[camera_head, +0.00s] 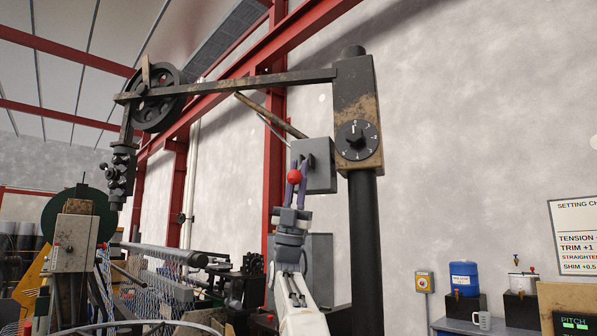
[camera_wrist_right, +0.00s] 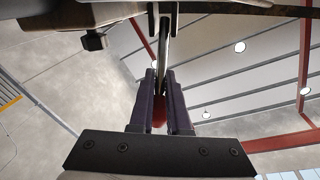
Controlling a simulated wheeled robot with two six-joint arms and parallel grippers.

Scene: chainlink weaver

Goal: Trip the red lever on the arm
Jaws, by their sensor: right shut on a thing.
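The red lever has a round red knob (camera_head: 294,176) and sits at a grey box (camera_head: 320,168) beside the dial post, below the long overhead arm (camera_head: 235,83). My right gripper (camera_head: 299,163) reaches up from below, with its dark fingers shut around the lever at the knob. In the right wrist view, the lever's metal rod (camera_wrist_right: 164,40) runs down between the fingers of the right gripper (camera_wrist_right: 161,76), and part of the red knob shows between them. The fingers hide the rest of the knob. My left gripper is not in view.
A dark post carries a rusty block with a numbered dial (camera_head: 357,140) just right of the lever box. A spoked wheel (camera_head: 157,98) hangs at the arm's left end. Wire mesh (camera_head: 150,291) and machinery fill the lower left.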

